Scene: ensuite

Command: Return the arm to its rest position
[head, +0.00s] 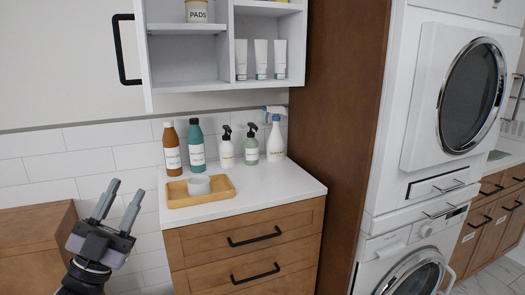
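My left gripper (121,203) is in the lower left of the head view, pointing up. Its two grey fingers are spread apart with nothing between them. It is left of the white counter and in front of the tiled wall, apart from both. My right gripper is out of view.
A white counter (262,193) over wooden drawers (250,243) holds a wooden tray (224,194) with a small grey cup (199,185), and several bottles behind. An open shelf cabinet (187,45) hangs above. A wooden cabinet (35,232) is at left; stacked laundry machines (425,110) stand at right.

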